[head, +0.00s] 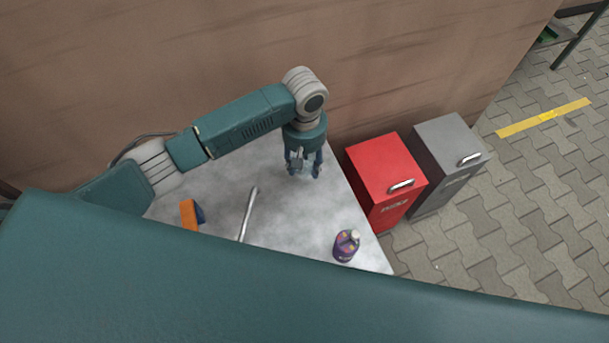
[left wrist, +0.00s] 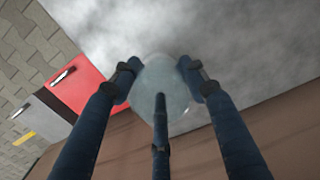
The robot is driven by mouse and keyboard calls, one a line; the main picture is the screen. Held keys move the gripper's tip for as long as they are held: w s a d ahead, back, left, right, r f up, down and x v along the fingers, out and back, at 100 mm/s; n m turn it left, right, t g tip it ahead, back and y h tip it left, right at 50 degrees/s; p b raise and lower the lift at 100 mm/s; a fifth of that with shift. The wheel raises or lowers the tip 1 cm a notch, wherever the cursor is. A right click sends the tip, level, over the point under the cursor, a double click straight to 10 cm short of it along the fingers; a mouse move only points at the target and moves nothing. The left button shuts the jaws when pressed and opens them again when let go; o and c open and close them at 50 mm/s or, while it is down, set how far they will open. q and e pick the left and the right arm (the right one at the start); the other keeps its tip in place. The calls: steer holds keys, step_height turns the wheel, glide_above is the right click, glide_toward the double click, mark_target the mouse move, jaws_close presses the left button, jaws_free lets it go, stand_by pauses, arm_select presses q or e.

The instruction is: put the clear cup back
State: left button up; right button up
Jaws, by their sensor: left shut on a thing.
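My left gripper (head: 304,168) hangs pointing down over the back right part of the grey table (head: 292,215), near the wall. In the left wrist view its dark fingers (left wrist: 158,82) are shut on the clear cup (left wrist: 170,72), which shows as a pale, see-through round shape between them. In the head view the fingers largely hide the cup. I cannot tell whether the cup touches the table top or is held just above it. My right gripper is not in view.
A purple bottle (head: 346,246) stands near the table's front right corner. A metal bar-like tool (head: 248,213) and an orange and blue object (head: 190,214) are to the left. A red bin (head: 385,170) and a grey bin (head: 447,150) stand right of the table. A brown wall is behind.

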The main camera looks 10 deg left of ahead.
mark_target(305, 158)
arm_select(q)
steer(key=shift+f, duration=3.4)
steer(key=shift+f, duration=0.1)
steer(key=o, duration=1.1)
steer(key=shift+c, duration=0.2)
step_height(305, 158, up, 12)
steer(key=shift+r, duration=0.15)
steer(key=shift+s, duration=0.1)
